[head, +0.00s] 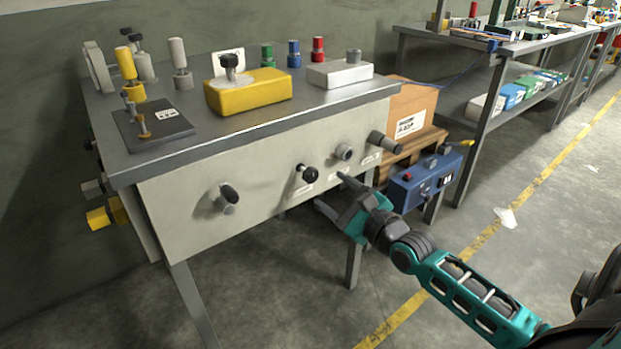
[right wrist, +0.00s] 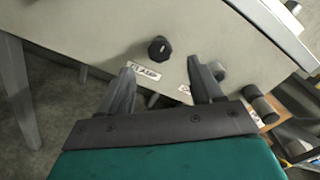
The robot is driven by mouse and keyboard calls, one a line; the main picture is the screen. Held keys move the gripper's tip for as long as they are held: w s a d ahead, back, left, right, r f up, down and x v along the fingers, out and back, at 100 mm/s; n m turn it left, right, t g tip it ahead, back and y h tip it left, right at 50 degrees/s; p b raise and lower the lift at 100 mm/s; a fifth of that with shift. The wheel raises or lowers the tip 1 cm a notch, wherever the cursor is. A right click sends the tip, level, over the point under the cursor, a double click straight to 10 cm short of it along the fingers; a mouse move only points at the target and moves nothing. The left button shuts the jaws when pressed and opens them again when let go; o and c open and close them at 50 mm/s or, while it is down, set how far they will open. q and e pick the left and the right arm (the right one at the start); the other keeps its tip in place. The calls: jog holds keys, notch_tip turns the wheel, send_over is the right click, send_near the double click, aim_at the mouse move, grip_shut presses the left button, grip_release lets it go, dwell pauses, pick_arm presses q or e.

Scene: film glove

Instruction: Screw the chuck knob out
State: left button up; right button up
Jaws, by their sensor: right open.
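Several knobs stick out of the cabinet's pale front panel (head: 262,205). A black round knob (head: 305,173) is near the middle, with a small label beside it; it also shows in the right wrist view (right wrist: 159,49), above a label that seems to read "CLAMP". To its right are a grey knob (head: 343,151) and a dark grey cylinder (head: 385,140). A dark knob (head: 228,198) is at the left. I cannot read which is the chuck knob. My right gripper (head: 330,190) is open and empty before the panel, below the black and grey knobs. In the right wrist view one finger partly hides the grey knob (right wrist: 218,70).
The metal tabletop (head: 190,135) holds a yellow block (head: 247,93), a white block (head: 340,74) and several coloured knobs. A blue control box (head: 424,182) is just right of my gripper. A cardboard box (head: 412,107) stands behind it. Open floor lies in front.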

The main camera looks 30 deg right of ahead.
aim_at(313, 177)
jog(key=w, duration=0.3)
jog(key=w+b, duration=0.1)
jog(key=w, duration=0.1)
jog(key=w+b, duration=0.1)
jog(key=w, duration=0.2)
jog(key=shift+w+a, duration=0.3)
jog(key=shift+a, duration=0.1)
jog(key=c, duration=1)
jog(key=shift+c, duration=0.3)
jog(key=shift+n+p, duration=0.35)
jog(key=shift+n, duration=0.15)
